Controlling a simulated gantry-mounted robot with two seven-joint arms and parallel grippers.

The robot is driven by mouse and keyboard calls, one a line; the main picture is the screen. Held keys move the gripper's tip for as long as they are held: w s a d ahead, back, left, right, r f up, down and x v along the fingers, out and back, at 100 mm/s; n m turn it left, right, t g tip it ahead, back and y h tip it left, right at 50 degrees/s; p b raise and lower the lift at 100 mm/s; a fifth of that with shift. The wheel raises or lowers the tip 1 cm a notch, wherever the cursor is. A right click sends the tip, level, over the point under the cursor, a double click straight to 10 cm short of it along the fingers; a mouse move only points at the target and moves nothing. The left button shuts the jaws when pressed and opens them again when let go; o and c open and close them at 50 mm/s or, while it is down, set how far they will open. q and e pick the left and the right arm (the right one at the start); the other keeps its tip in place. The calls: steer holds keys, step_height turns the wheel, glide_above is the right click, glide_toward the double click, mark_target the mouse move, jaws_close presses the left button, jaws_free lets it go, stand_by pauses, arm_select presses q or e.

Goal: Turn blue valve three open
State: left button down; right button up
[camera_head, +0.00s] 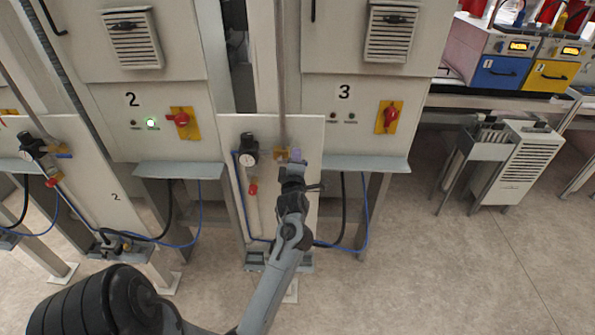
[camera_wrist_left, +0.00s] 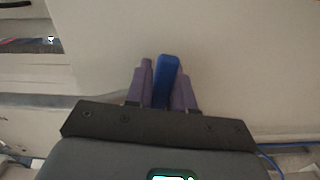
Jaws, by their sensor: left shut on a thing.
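The blue valve handle (camera_wrist_left: 166,80) shows in the left wrist view, between the two purple fingers of my left gripper (camera_wrist_left: 163,88). The fingers are shut on the handle from both sides. In the head view my left gripper (camera_head: 295,157) is at the panel beside cabinet three (camera_head: 362,132), just right of a brass valve body (camera_head: 281,156). The gripper mostly hides the blue handle there, so I cannot tell its exact angle. My right gripper is not in view.
A pressure gauge (camera_head: 249,150) with a red-tipped part (camera_head: 253,189) below is left of the valve. A vertical pipe (camera_head: 281,80) runs above the valve. A grey ledge (camera_head: 366,163) juts out to the right. Blue and black hoses hang below. The floor in front is clear.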

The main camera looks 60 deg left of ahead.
arm_select(q)
steer(key=shift+r+n+b, duration=0.3)
steer(key=shift+n+b, duration=0.05)
steer(key=shift+n, duration=0.45)
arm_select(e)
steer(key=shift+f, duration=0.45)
arm_select(q)
steer(key=c, duration=1.1)
jaws_free()
steer(key=shift+o, duration=0.2)
steer(key=shift+d, duration=0.1)
